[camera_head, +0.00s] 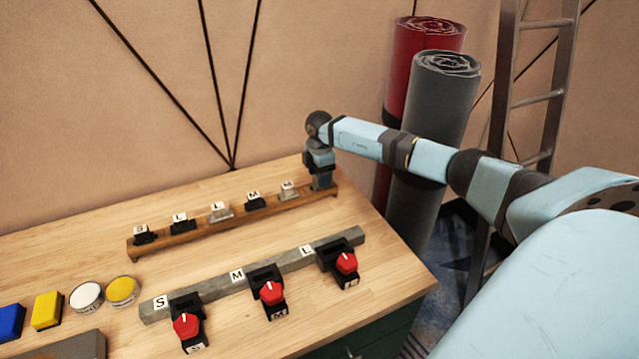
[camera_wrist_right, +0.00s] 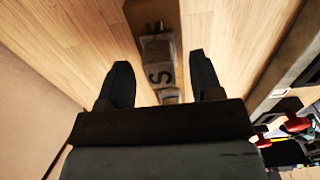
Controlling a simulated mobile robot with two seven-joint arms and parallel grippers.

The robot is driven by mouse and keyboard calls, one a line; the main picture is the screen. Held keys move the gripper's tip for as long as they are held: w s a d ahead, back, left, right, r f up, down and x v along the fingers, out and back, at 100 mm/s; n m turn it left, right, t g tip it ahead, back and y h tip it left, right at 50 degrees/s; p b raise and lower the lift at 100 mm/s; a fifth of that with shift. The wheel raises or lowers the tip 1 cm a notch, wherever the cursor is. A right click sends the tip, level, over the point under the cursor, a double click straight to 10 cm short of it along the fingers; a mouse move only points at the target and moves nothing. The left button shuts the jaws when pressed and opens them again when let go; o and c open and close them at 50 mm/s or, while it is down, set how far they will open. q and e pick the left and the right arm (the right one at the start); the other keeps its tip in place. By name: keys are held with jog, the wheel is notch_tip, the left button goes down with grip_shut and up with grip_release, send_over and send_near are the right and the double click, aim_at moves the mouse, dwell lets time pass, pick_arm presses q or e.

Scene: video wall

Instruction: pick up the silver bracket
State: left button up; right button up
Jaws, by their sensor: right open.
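A narrow wooden rack (camera_head: 190,229) on the table holds a row of labelled brackets. A silver bracket marked L (camera_head: 220,213) sits near its middle and another silver bracket marked M (camera_head: 289,191) sits near its right end. My right gripper (camera_head: 321,184) points down at the rack's right end, just right of the M bracket. In the wrist view my right gripper (camera_wrist_right: 160,62) is open, and a greyish bracket with an S label (camera_wrist_right: 160,76) shows between its fingers. I cannot tell whether they touch it. In the head view that bracket is hidden by the gripper.
Black brackets (camera_head: 255,202) share the rack. In front, a grey bar (camera_head: 290,262) marked S, M, L carries red-knobbed switches (camera_head: 272,292). Buttons (camera_head: 87,297) stand at the left. Rolled mats (camera_head: 445,100) and a ladder (camera_head: 540,97) stand beyond the table's right edge.

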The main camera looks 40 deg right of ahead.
grip_shut()
dwell(0.3)
notch_tip(320, 180, up, 20)
dwell(0.6)
dwell(0.5)
